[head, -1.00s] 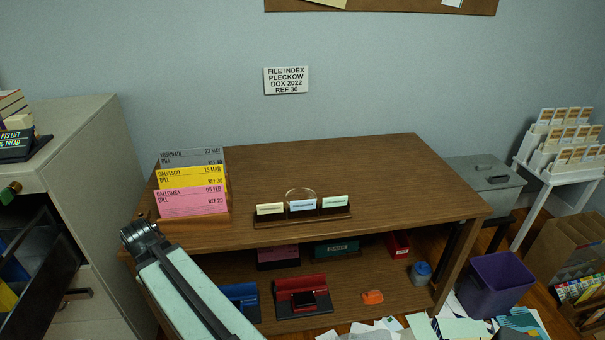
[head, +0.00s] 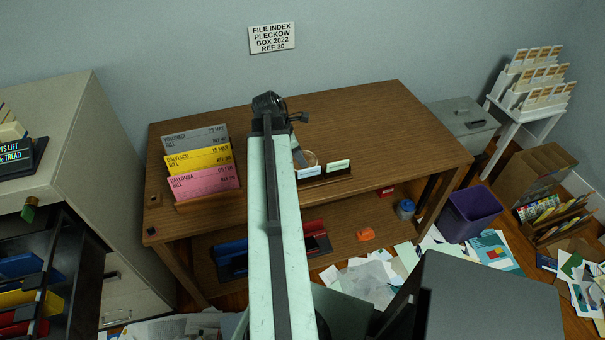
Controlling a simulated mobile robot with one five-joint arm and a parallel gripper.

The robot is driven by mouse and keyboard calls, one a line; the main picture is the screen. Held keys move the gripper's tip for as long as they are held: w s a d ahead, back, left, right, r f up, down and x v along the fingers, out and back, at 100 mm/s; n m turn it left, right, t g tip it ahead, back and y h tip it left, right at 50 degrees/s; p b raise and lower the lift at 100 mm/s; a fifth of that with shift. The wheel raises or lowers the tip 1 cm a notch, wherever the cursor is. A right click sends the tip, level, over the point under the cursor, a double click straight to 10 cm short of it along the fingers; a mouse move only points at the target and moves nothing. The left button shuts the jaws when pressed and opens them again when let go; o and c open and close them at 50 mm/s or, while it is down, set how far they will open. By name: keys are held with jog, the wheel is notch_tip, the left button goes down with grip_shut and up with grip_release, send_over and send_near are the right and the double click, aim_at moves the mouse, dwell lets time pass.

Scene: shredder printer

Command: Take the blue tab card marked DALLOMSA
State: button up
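A small blue card (head: 310,171) stands in a dark low holder (head: 327,179) on the brown desk, left of a pale green card (head: 338,165); its lettering is too small to read. My arm crosses the picture from the bottom centre and covers the holder's left part. A narrow grey piece of my arm's end (head: 298,151) shows just behind the blue card. My gripper's fingers cannot be made out, and contact with the card cannot be judged. A pink card (head: 203,181) marked DALLOMSA stands in front of yellow and grey cards in a wooden rack (head: 208,201).
The desk (head: 385,125) is clear on its right. A round clear object (head: 309,157) is behind the small cards. A lower shelf holds an orange item (head: 365,234) and a blue cup (head: 405,208). A purple bin (head: 468,213) and scattered papers lie on the floor at right.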

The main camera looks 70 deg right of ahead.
aim_at(309, 169)
jog(key=b+x, duration=0.5)
jog(key=x, duration=0.2)
jog(key=shift+r, duration=0.25)
grip_shut()
